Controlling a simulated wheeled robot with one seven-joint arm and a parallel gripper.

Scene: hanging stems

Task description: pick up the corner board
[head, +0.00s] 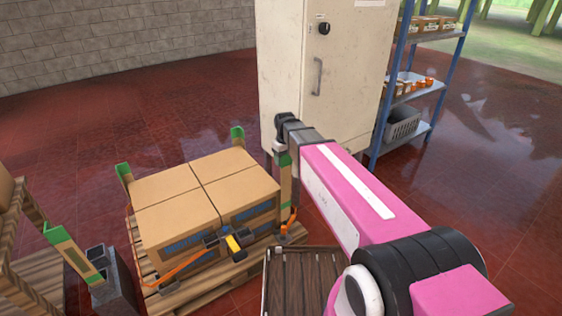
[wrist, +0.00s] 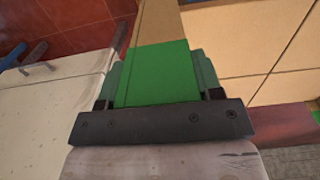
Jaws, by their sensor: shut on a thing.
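The corner board (head: 286,188) is a tall brown strip with a green end, upright at the right corner of the stacked cartons (head: 205,193). In the wrist view its green end (wrist: 156,68) fills the space between the fingers, and its brown length runs away beyond. My gripper (head: 284,158) is at the top of this board, and the wrist view shows my gripper (wrist: 158,84) shut on the green end. The board's lower end is partly hidden near an orange strap fitting. I cannot tell whether it touches the cartons.
The cartons stand on a wooden pallet (head: 172,302). Other green-ended boards stand at the back corner (head: 237,138) and left corner (head: 124,174); more lean in a grey holder (head: 116,290). A pale cabinet (head: 325,85) and blue shelf (head: 384,125) stand close behind. Red floor is open at left.

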